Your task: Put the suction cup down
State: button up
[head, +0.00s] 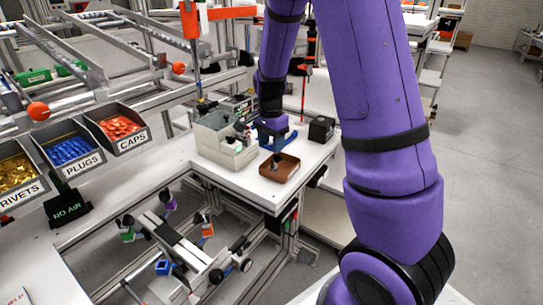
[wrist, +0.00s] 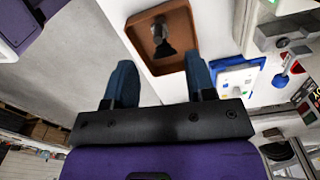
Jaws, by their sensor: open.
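The suction cup (wrist: 163,45), a dark cup with a greyish fitting, lies in a shallow brown tray (wrist: 139,22) in the wrist view. In the head view the tray (head: 284,171) sits near the front corner of the white table, with the dark cup (head: 277,160) in it. My gripper (wrist: 161,78) is open, its two blue fingers apart with nothing between them. The cup lies beyond the fingertips, roughly in line with the gap, and does not touch them. In the head view my gripper (head: 278,143) is small, just behind the tray.
A grey-beige machine (head: 222,140) stands left of the tray, and a black box (head: 321,129) stands to the right on the same table (head: 252,183). Bins of rivets, plugs and caps (head: 119,127) are at the left. A blue-edged item (wrist: 238,75) lies beside the tray.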

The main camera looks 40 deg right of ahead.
jog(key=s+a+r+n+t+y, duration=0.1)
jog(key=s+a+r+n, duration=0.3)
jog(key=r, duration=0.5)
jog(key=s+a+r+n+t, duration=0.2)
jog(key=s+r+n, duration=0.1)
jog(key=s+r, duration=0.5)
jog(key=s+a+r+n+t, duration=0.1)
jog(key=s+a+r+n, duration=0.1)
jog(key=s+n, duration=0.2)
jog(key=s+a+r+n+t, duration=0.1)
jog(key=s+a+r+n, duration=0.1)
jog(key=s, duration=0.8)
jog(key=r+n, duration=0.1)
jog(key=n, duration=0.1)
jog(key=shift+a+r+n+h, duration=0.3)
jog(key=shift+n+h, duration=0.1)
